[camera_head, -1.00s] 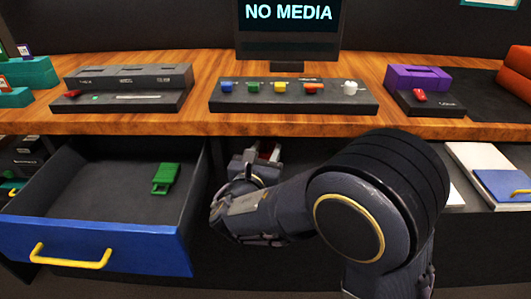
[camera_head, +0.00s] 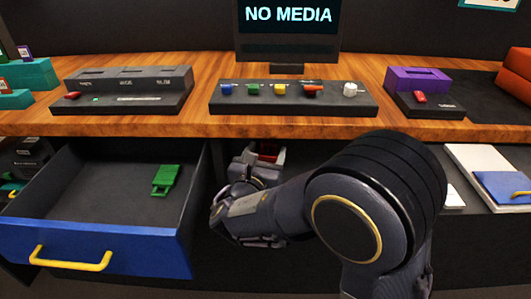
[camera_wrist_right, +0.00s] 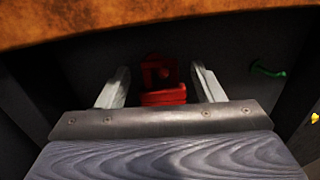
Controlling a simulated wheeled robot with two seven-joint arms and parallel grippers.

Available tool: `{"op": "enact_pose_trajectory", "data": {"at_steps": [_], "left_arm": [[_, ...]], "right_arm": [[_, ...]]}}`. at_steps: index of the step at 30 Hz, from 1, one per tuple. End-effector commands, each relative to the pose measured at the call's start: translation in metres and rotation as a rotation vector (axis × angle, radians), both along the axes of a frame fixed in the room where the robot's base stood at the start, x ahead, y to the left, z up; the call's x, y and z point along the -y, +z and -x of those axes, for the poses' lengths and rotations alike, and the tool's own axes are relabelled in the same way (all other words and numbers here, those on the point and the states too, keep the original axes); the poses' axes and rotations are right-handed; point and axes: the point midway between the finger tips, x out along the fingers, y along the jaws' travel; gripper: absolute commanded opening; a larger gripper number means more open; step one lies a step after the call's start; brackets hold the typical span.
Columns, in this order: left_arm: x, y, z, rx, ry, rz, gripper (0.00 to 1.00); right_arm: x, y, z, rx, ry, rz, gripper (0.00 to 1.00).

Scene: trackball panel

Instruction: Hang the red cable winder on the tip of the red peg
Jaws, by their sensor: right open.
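My right gripper (camera_wrist_right: 162,86) is open under the desk; it also shows in the head view (camera_head: 258,157), partly hidden by my own wrist. A red object (camera_wrist_right: 163,84), which looks like the red cable winder, is between its fingers in the right wrist view, with dark gaps on both sides. It has an upper part with an opening and a broader lower block. Some red also shows at the jaws in the head view (camera_head: 268,150). I cannot clearly separate the red peg from the winder. My left gripper is out of view.
The wooden desk edge (camera_wrist_right: 160,22) lies above the gripper. A green peg (camera_wrist_right: 268,70) sticks out at its right. An open blue-fronted drawer (camera_head: 95,245) holding a green piece (camera_head: 165,180) stands left of my arm. A white and blue stack (camera_head: 480,165) lies at right.

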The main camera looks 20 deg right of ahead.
Motion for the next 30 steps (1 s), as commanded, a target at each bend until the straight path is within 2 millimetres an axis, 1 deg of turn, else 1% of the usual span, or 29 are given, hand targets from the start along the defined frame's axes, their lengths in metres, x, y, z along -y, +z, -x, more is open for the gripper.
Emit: {"op": "enact_pose_trajectory", "data": {"at_steps": [5,8,18,21,24,26,27,29,30], "left_arm": [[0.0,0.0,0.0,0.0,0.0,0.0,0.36],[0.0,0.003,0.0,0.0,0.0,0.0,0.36],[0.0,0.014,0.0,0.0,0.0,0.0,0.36],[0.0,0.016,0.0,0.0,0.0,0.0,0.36],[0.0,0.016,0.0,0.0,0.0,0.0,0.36],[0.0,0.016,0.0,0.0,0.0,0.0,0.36],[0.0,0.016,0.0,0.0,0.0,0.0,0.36],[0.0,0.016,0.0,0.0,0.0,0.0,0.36],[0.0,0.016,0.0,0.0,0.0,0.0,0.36]], "right_arm": [[-0.001,0.0,0.001,-0.001,0.001,-0.001,0.61],[-0.006,0.001,0.008,-0.002,0.003,-0.001,0.61],[-0.035,0.001,0.055,-0.002,0.005,0.001,0.61],[-0.038,0.001,0.063,-0.001,0.001,0.001,0.61],[-0.041,0.0,0.067,-0.001,0.002,0.001,0.61],[-0.039,-0.001,0.068,-0.002,-0.004,-0.006,0.61],[-0.034,-0.002,0.068,-0.009,-0.018,-0.023,0.61],[-0.02,-0.006,0.071,-0.024,-0.059,-0.073,0.61],[-0.005,-0.01,0.074,-0.041,-0.104,-0.13,0.61]]}}
